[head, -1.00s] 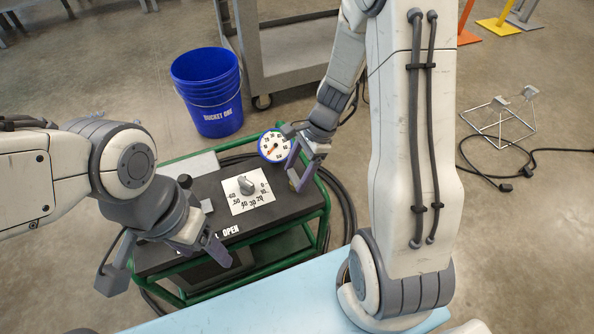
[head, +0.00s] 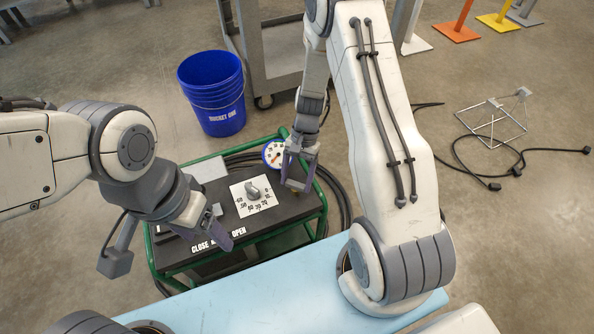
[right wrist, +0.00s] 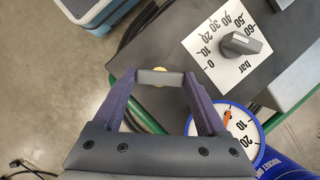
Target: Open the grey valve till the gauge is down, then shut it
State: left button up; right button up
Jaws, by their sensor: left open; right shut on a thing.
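The grey valve handle (right wrist: 160,77), a short bar with a brass-coloured part under it, sits at the cart's right edge. My right gripper (right wrist: 162,80) is shut on it; the head view also shows this gripper (head: 294,186), which mostly hides the valve. The gauge (head: 274,153) has a blue rim and white face and stands just behind that gripper; it also shows in the right wrist view (right wrist: 243,128), partly covered by a finger. Its orange needle shows, but I cannot read its value surely. My left gripper (head: 222,226) is open and empty above the cart's front.
A grey knob (head: 253,189) sits on a white bar-scale plate (head: 265,203) on the black-topped green cart (head: 322,215). A "CLOSE OPEN" label lies at the front, partly hidden by my left gripper. A blue bucket (head: 212,95) and black hose (head: 345,200) lie beyond.

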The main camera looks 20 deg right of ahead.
jog(key=n+p, duration=0.2)
jog(key=n+g+h+p, duration=0.1)
jog(key=n, duration=0.1)
jog(key=shift+w+a+r+n+h+p, duration=0.1)
jog(key=shift+r+n+h+p, duration=0.1)
jog(key=shift+n+h+p, duration=0.15)
jog(key=shift+f+n+h+p, duration=0.15)
jog(key=shift+n+h+p, duration=0.7)
jog(key=shift+n+p, duration=0.95)
jog(key=shift+n+b, duration=0.35)
jog(key=shift+n, duration=0.2)
jog(key=o, duration=1.3)
jog(key=shift+a, duration=0.1)
jog(key=p+v, duration=0.2)
jog(key=v, duration=0.8)
jog(key=shift+w, duration=0.2)
